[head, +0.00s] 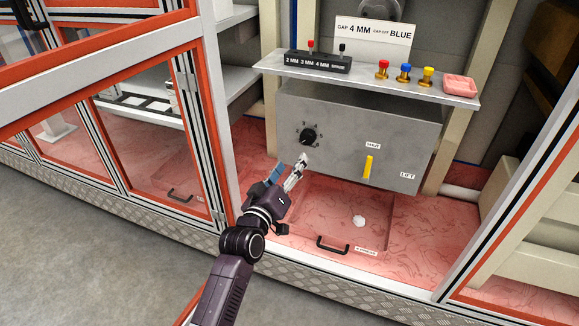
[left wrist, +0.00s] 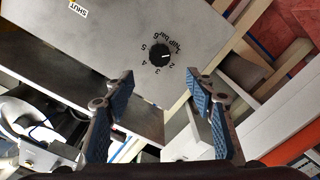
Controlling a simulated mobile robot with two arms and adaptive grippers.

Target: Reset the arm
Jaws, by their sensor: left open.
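My left arm reaches in from the bottom left in the head view. My left gripper (head: 297,168) is in front of the lower left of a grey box (head: 350,120), below its black dial (head: 308,135). In the left wrist view my left gripper (left wrist: 160,84) is open and empty, with its blue-padded fingers spread wide. The dial (left wrist: 160,56) shows beyond and between the fingertips, ringed by numbers, and appears apart from them. My right gripper is in neither view.
A clear hatch (head: 385,240) with a black handle lies below. Orange-framed panels (head: 150,125) flank the left.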

